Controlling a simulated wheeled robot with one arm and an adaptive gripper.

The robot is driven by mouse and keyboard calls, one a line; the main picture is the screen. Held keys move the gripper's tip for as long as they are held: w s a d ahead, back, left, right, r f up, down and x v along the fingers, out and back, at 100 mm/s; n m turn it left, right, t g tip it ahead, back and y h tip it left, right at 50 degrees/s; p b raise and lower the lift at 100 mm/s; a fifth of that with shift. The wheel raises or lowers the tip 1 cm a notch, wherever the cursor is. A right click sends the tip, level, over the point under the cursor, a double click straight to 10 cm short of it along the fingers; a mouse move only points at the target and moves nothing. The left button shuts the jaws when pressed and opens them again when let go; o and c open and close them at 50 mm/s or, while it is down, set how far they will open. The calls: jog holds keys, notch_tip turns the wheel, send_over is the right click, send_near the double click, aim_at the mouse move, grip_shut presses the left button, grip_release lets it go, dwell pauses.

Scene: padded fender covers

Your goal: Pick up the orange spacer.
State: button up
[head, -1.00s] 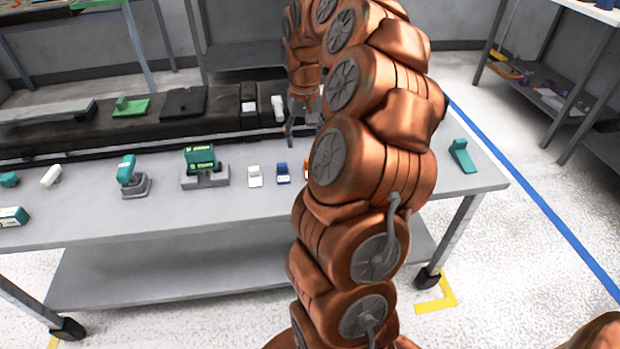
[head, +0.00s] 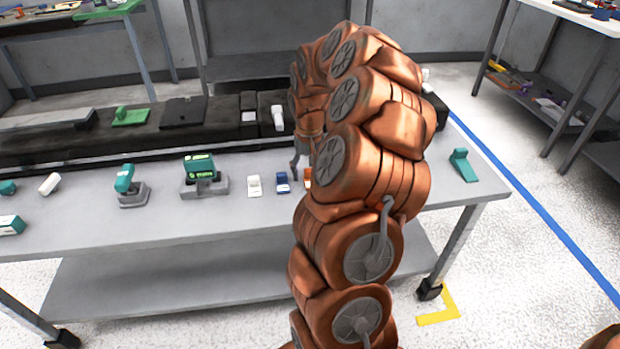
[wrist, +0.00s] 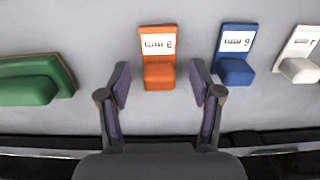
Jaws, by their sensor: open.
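The orange spacer (wrist: 159,72) stands on the grey table in the wrist view, with a white label on its far part. In the head view only a sliver of the orange spacer (head: 307,177) shows beside my arm, which hides the rest. My gripper (wrist: 160,82) is open and empty in the wrist view. Its two fingertips lie to the left and right of the spacer's near end, with a gap on each side. I cannot tell the height between the fingertips and the table. In the head view my gripper (head: 298,165) is partly hidden by my arm.
A blue spacer (wrist: 236,55) and a white one (wrist: 298,55) stand to the right in the wrist view. A green block (wrist: 35,80) lies to the left.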

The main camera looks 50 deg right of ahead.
aim_at(309, 169)
jog(key=c, duration=1)
jog(key=shift+r, duration=1.65)
jog(key=s+a, duration=0.2)
jog(key=s, duration=0.2)
jog(key=s+a+r, duration=0.1)
jog(key=s+a, duration=0.2)
jog(key=s, duration=0.2)
jog(key=s+a, duration=0.3)
jog(key=s, duration=0.1)
jog(key=shift+s+a+r, duration=0.15)
jog(key=shift+s+r, duration=0.15)
jog(key=shift+s, duration=0.05)
